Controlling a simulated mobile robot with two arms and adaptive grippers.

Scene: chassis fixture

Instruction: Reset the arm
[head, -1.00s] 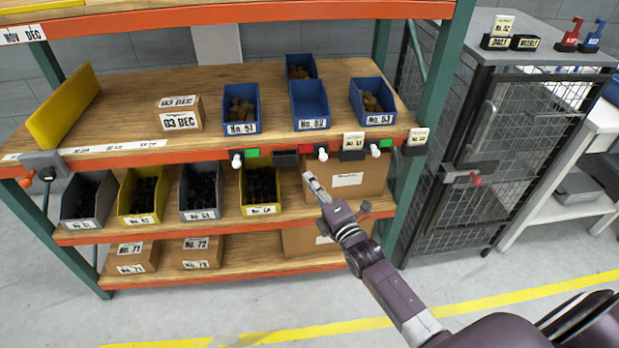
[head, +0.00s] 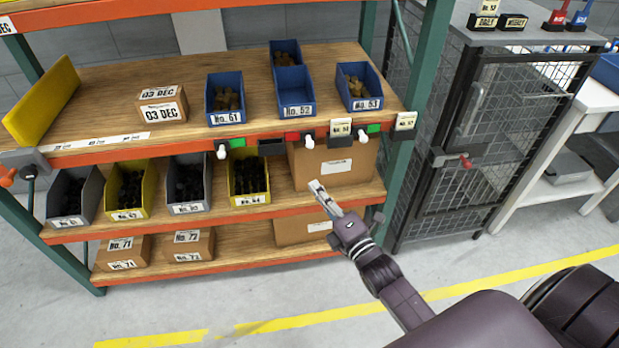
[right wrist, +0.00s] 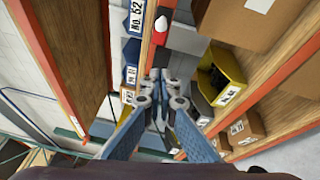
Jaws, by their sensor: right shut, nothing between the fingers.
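My right gripper (head: 325,196) is shut and empty in the head view. It is in front of the shelving rack, level in the picture with the middle shelf and its cardboard box (head: 335,165). In the right wrist view its fingers (right wrist: 160,85) meet, with bins and the shelf edge beyond them. My right arm comes in from the lower right. My left gripper is not in view.
The rack's upper shelf (head: 110,85) holds blue bins (head: 225,98), a 03 DEC box (head: 162,104) and a yellow panel (head: 42,98). Grey and yellow bins (head: 130,190) stand below. A mesh cabinet (head: 500,110) is at the right. Floor with a yellow line (head: 440,293) lies in front.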

